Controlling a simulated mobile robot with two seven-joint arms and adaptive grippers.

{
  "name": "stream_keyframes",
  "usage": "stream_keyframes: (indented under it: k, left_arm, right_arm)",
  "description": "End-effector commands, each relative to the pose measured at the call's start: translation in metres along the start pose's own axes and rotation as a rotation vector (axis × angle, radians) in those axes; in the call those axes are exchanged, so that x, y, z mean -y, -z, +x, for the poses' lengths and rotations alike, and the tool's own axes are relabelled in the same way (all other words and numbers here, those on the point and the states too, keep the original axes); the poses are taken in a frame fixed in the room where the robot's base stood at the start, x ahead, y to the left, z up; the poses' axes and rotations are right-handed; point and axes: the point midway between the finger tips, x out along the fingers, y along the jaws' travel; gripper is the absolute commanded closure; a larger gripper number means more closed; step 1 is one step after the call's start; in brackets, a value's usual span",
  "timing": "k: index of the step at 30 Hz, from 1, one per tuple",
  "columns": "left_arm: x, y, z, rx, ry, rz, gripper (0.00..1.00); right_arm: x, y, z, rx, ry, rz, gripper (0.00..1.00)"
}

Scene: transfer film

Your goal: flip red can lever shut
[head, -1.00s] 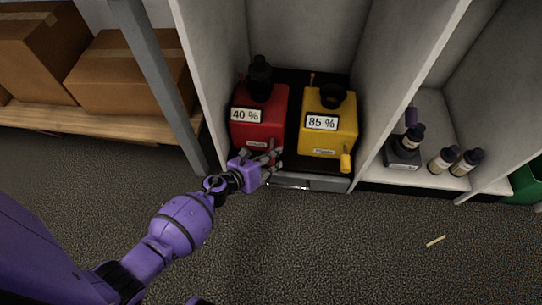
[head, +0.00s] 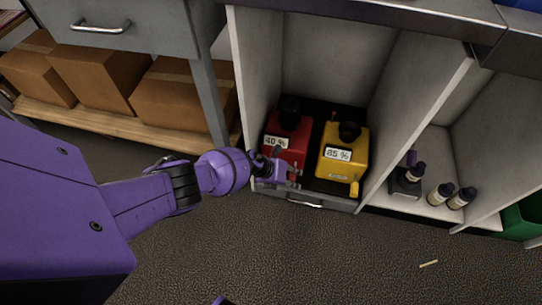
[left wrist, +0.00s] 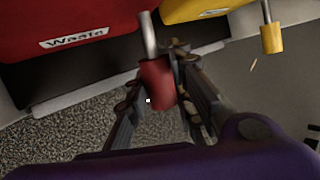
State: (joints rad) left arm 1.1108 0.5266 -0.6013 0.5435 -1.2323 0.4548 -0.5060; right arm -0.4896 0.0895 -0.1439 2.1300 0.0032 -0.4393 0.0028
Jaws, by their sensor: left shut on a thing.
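The red can (head: 293,138) stands in the cabinet's left bay, with a "40 %" label on it. In the left wrist view the red can (left wrist: 60,22) shows a "Waste" label. Its red lever (left wrist: 157,84) hangs from a metal rod and points down. My left gripper (head: 294,178) is at the front lower edge of the red can. In the left wrist view the left gripper (left wrist: 160,95) has its fingers on both sides of the red lever, shut on it. My right gripper is not in view.
A yellow can (head: 344,150) marked "85 %" stands right of the red can, its yellow lever (head: 354,188) hanging down. A tray (head: 335,201) with a handle is under both. Boxes (head: 185,95) are at left.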

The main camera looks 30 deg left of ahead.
Motion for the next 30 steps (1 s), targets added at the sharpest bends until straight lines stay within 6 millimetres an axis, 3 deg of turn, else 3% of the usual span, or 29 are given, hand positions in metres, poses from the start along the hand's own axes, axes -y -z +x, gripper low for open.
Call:
stream_keyframes:
  k: [12,29,30]
  left_arm:
    - [0.0057,-0.0030,-0.0106,-0.159,-0.021,-0.103,1.00]
    - [0.0074,-0.0018,-0.0119,-0.185,-0.021,-0.119,1.00]
    - [0.0076,-0.0017,-0.0119,-0.185,-0.020,-0.119,0.73]
  right_arm:
    - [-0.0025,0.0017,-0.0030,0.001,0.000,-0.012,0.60]
    - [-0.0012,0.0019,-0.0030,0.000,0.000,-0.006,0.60]
    - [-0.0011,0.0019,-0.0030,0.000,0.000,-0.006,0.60]
